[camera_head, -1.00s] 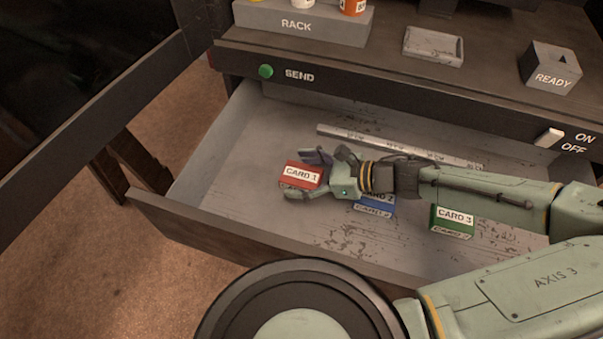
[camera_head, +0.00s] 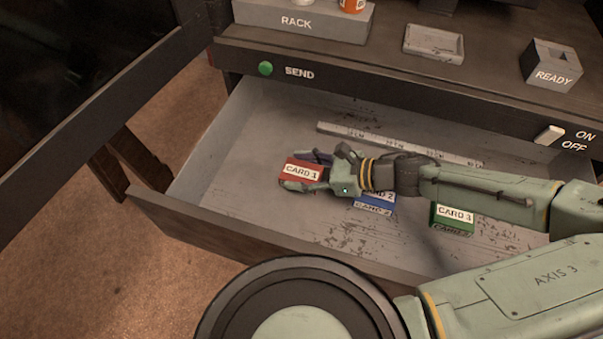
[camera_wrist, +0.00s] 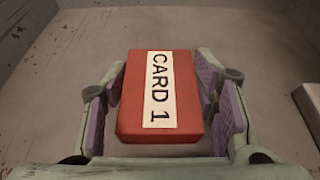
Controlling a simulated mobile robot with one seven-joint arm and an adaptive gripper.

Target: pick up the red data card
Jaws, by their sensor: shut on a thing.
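The red data card (camera_head: 301,170), labelled CARD 1, is at the left end of my arm, over the open drawer. My gripper (camera_head: 307,171) is shut on it. In the wrist view the red card (camera_wrist: 187,100) sits between the two purple finger pads of my gripper (camera_wrist: 162,105), its label facing the camera. The card looks slightly raised off the drawer floor, though the gap is hard to judge.
The drawer (camera_head: 215,165) also holds a blue card (camera_head: 376,202), partly hidden by my arm, a green card (camera_head: 453,217) and a metal ruler (camera_head: 380,142). Behind are the rack (camera_head: 300,22), a tray (camera_head: 433,44) and the READY box (camera_head: 551,66).

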